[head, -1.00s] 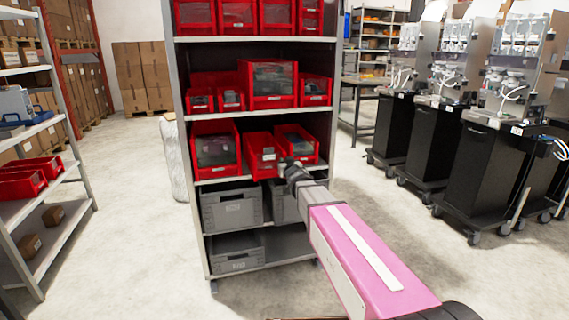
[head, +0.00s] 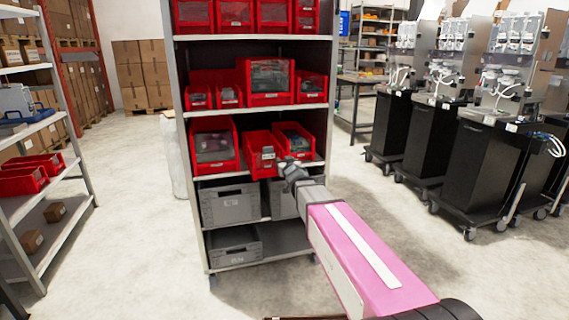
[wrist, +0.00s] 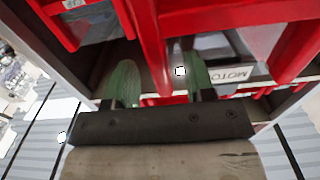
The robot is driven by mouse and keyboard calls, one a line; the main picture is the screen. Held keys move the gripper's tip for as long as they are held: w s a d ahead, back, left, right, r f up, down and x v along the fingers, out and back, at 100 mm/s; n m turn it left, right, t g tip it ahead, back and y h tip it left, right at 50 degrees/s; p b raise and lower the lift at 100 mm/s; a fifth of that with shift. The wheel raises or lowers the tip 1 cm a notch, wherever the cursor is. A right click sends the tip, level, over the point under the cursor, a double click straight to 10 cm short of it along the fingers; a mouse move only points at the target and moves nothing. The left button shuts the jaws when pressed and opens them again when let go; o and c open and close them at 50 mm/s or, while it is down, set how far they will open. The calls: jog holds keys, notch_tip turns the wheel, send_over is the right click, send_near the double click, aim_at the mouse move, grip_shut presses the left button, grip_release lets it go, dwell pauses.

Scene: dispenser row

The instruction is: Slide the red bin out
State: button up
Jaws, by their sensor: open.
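The red bin (head: 261,157) is the middle one on the third shelf level, with a pale label on its front. Its front juts out past the shelf edge and past its neighbours. My gripper (head: 290,168) is at the bin's front right side. In the wrist view, my gripper (wrist: 160,82) is open, with two greenish see-through fingers apart. A narrow red wall (wrist: 148,45) runs down between them; I cannot tell whether either finger touches it. The bin's inside is mostly hidden.
A larger red bin (head: 214,146) stands left of it and another red bin (head: 294,140) close on its right. Grey crates (head: 230,204) stand on the shelf below. Black wheeled dispenser carts (head: 405,133) stand at the right. The floor before the rack is free.

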jog(key=v, duration=1.1)
jog(key=shift+f, duration=0.1)
jog(key=s+d+f+m+g+h, duration=0.25)
jog(key=s+d+f+g, duration=0.2)
jog(key=f, duration=0.35)
jog(key=s+d+f+m+g+h, duration=0.1)
jog(key=s+d+f+g+h, duration=0.25)
jog(key=d+f, duration=0.35)
jog(key=s+d+f+g+y, duration=0.1)
jog(key=s+f+g, duration=0.8)
jog(key=s, duration=0.4)
jog(key=shift+s+d+f, duration=0.2)
jog(key=shift+s+d, duration=0.1)
jog(key=shift+d, duration=0.05)
